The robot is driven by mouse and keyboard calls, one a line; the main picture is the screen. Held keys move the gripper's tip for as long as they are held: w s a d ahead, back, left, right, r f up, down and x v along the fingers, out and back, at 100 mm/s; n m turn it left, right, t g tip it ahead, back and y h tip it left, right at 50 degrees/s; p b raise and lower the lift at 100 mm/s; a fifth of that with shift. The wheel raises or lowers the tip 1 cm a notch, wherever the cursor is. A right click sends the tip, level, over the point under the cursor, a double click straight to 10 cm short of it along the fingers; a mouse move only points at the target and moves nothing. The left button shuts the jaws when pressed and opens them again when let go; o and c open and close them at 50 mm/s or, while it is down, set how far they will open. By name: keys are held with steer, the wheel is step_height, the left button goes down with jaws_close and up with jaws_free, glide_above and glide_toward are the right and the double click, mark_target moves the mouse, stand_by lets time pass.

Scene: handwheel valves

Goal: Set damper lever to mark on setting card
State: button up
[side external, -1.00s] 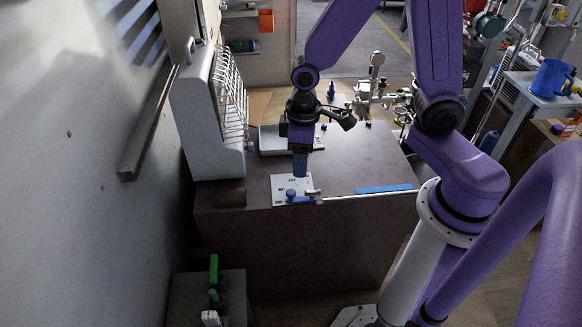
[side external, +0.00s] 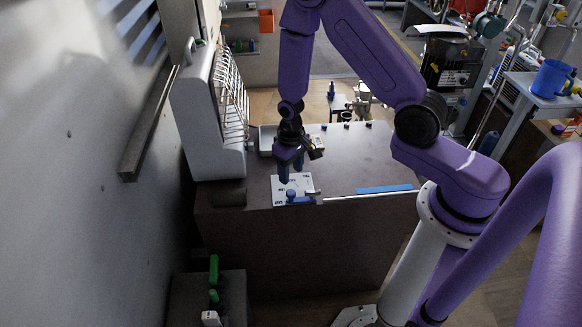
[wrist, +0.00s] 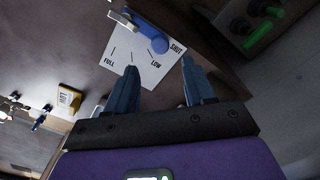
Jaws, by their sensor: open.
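The damper lever (side external: 298,195) is blue with a round knob and sits on a white dial plate (side external: 279,183) at the table's front edge. In the wrist view the lever (wrist: 147,32) runs down right over the plate (wrist: 126,70), its knob close to the SHUT word. FULL and LOW are also printed there, with short tick lines. A small yellow stand with a white lettered face (wrist: 68,98), likely the setting card, is at left; its lettering is too small to read surely. My gripper (side external: 290,168) is open and empty above the plate, its fingers (wrist: 158,75) apart from the lever.
A blue strip (side external: 384,189) lies on the table's right front, beside a thin pale rod. A grey cabinet with a wire rack (side external: 212,115) stands at left. Green-handled valves (side external: 213,270) sit lower left. The table's middle right is clear.

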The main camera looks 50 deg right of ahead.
mark_target(291, 192)
step_height(291, 192, down, 8)
steer(key=shift+f, duration=0.2)
steer(key=shift+r, duration=0.1)
stand_by(0.4)
steer(key=shift+c, duration=0.3)
steer(key=c, duration=0.7)
